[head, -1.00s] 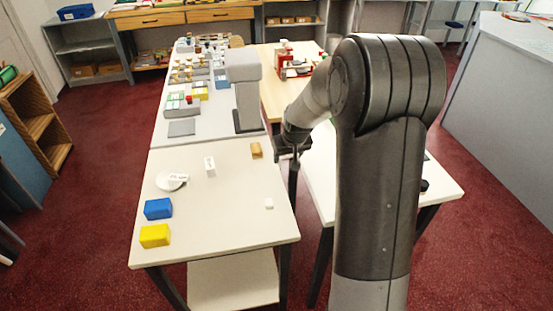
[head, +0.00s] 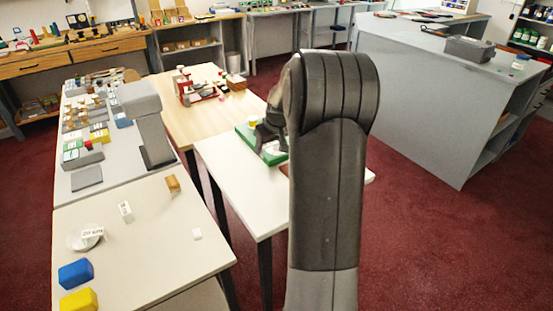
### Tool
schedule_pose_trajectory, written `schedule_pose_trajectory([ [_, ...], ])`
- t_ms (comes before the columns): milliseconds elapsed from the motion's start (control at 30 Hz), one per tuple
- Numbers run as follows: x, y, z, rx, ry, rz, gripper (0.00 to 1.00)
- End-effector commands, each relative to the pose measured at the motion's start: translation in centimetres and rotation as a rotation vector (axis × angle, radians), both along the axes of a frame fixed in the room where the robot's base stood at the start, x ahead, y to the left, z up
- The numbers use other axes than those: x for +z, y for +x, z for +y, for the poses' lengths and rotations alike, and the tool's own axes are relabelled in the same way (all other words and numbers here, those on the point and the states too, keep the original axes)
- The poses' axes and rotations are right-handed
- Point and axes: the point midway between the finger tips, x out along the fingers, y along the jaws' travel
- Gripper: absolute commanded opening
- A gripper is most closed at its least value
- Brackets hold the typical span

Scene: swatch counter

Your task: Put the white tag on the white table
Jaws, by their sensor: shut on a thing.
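The white table (head: 228,187) stands in the middle, partly behind my arm. My gripper (head: 268,143) is over its far part, at a green tray (head: 246,138). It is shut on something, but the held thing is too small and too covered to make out. A pale patch shows below the fingers, and I cannot tell whether it is the white tag. A small white block (head: 197,234) lies on the cream table at left, and a small upright white piece (head: 125,211) stands farther back on it.
The cream table (head: 150,255) also holds a saucer (head: 76,243), a lettered white label (head: 92,232), a blue block (head: 76,274), a yellow block (head: 79,300) and a tan block (head: 173,184). A grey post (head: 150,125) stands behind. The white table's near part is bare.

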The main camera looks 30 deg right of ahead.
Motion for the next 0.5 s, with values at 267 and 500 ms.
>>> schedule_pose_trajectory([
  [267,-2.0,2.5,1.9,0.004,0.003,0.001,0.38],
  [500,-5.3,6.3,5.6,0.003,0.001,0.001,0.38],
])
